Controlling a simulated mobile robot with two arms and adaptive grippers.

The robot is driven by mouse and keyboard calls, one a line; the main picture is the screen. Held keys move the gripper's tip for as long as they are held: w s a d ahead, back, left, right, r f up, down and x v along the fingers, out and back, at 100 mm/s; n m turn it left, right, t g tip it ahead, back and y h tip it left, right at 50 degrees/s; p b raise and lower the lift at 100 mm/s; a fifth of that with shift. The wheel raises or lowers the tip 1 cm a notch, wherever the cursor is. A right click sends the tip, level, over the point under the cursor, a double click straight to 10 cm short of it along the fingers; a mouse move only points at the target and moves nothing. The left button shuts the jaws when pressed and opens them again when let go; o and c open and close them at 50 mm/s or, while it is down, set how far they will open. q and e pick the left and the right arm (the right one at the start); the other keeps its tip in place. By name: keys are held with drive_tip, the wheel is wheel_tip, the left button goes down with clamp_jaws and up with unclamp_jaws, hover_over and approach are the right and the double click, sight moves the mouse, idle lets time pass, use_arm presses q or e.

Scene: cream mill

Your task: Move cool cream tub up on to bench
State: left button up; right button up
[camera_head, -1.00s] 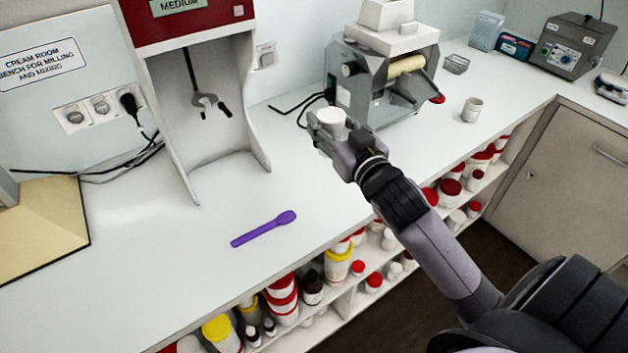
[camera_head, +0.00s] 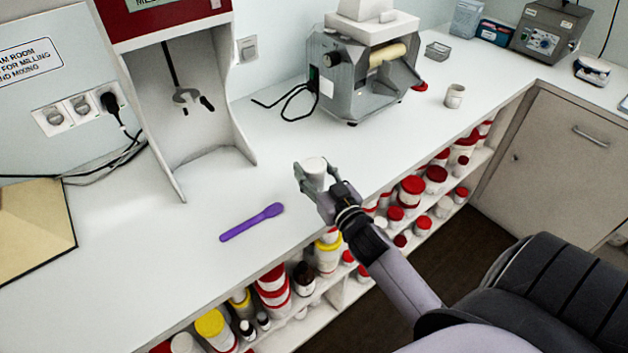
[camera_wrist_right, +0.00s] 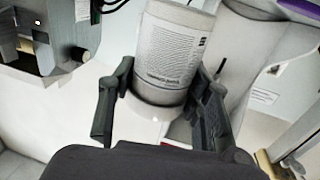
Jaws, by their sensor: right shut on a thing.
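A small white tub (camera_head: 315,172) is held in my right gripper (camera_head: 316,178) over the white bench top (camera_head: 230,290), left of the bench's front edge in the head view. In the right wrist view the tub (camera_wrist_right: 174,55) is grey-white with printed text, and the two dark fingers of the gripper (camera_wrist_right: 162,105) stand on either side of it. The fingers are shut on it. Whether its base touches the bench, I cannot tell. My left gripper is not in view.
A purple spatula (camera_head: 251,222) lies left of the tub. A mixer stand (camera_head: 180,110) and a roller mill (camera_head: 362,75) stand behind. A small cup (camera_head: 454,96) is at the right. Shelves below hold several red- and yellow-lidded tubs (camera_head: 273,285). Bench around the spatula is clear.

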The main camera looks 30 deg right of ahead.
sight(319, 188)
wheel_tip(319, 188, down, 3)
drive_tip(key=shift+f, duration=0.15)
drive_tip(key=shift+f, duration=0.1)
drive_tip(key=o, duration=1.2)
